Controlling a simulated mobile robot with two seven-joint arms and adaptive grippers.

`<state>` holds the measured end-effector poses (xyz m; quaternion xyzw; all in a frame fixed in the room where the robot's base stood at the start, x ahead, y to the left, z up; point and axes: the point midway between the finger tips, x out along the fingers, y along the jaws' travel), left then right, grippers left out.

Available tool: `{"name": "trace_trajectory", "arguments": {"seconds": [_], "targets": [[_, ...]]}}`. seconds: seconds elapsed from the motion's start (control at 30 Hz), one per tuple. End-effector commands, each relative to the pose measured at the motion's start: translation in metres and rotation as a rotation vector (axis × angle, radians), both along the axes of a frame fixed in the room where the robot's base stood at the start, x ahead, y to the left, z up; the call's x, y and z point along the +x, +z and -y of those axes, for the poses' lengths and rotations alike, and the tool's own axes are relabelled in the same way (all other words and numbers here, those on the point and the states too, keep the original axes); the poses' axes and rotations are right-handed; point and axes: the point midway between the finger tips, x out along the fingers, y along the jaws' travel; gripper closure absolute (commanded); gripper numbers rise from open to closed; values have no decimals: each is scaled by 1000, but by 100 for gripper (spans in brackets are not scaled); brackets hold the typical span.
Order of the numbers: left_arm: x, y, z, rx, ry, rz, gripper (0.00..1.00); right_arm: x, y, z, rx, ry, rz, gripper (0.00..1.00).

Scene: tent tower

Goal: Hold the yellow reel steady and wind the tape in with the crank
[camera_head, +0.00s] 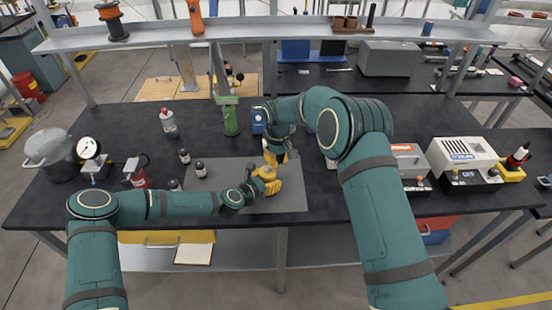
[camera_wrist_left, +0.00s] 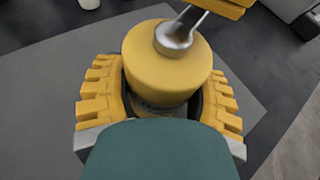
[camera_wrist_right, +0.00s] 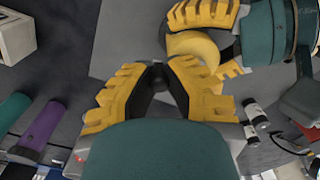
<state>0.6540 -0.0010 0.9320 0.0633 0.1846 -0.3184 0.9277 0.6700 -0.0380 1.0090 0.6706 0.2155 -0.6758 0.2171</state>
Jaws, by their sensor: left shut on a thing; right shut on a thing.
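The yellow reel (camera_head: 268,173) stands over the grey mat (camera_head: 290,201) on the dark workbench. My left gripper (camera_head: 267,181) is shut around the reel's sides. In the left wrist view the reel (camera_wrist_left: 160,75) sits between both yellow fingers, with a metal crank (camera_wrist_left: 176,38) on its top. My right gripper (camera_head: 275,157) is just above the reel. In the right wrist view its fingertips (camera_wrist_right: 157,74) are closed on a dark crank knob (camera_wrist_right: 156,80). The reel (camera_wrist_right: 190,46) shows beside it, partly hidden by my left fingers. The tape cannot be made out.
Small dark bottles (camera_head: 184,156), a red extinguisher-like item (camera_head: 135,172) and a grey pot (camera_head: 50,148) stand to the left. A green holder (camera_head: 230,116) stands behind. A white machine (camera_head: 462,155) is at right. The mat's right part is clear.

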Motion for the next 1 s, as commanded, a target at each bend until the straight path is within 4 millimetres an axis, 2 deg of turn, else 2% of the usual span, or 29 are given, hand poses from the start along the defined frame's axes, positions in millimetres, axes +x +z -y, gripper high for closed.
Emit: {"name": "trace_trajectory", "arguments": {"seconds": [0.2, 0.5, 1.0], "targets": [[1, 1, 0, -1, 2, 2, 84, -8, 0, 2, -2, -185, -2, 100], [1, 1, 0, -1, 1, 2, 84, -14, 0, 2, -1, -368, 0, 100], [1, 1, 0, -1, 1, 2, 84, -17, 0, 2, -2, -454, -1, 100]]}}
